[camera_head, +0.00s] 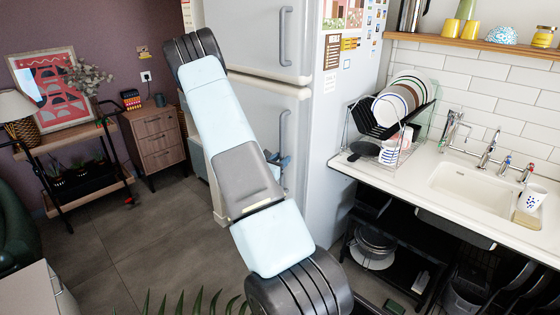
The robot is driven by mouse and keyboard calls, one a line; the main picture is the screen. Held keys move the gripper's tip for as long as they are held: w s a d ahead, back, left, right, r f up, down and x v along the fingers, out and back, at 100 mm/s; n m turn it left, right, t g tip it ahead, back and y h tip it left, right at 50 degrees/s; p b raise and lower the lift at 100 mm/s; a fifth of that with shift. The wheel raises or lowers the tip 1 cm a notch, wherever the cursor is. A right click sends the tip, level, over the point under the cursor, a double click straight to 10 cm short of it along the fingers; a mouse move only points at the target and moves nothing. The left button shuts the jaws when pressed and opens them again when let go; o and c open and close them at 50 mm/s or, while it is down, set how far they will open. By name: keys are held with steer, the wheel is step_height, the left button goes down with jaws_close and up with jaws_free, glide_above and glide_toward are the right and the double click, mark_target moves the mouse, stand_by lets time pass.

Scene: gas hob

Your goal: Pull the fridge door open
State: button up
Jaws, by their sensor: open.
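The pale grey fridge (338,130) stands in the middle of the view, with an upper door (248,38) and a lower door (262,118). Both doors look shut. The upper door has a long vertical handle (286,38); the lower door has a similar handle (283,125) near its right edge. My arm crosses in front of the fridge and hides much of the lower door. My gripper (281,160) shows small and partly hidden behind my arm, at the lower handle. It is open; I cannot tell whether its fingers touch the handle.
A counter (345,164) with a dish rack (385,128) and sink (470,187) stands right of the fridge. A wooden drawer cabinet (157,140) and a shelf cart (75,145) stand at the left. The grey floor (150,235) in front of the fridge is largely clear.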

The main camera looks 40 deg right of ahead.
steer(key=shift+w+d, duration=0.1)
steer(key=shift+d, duration=0.3)
jaws_close()
stand_by(0.4)
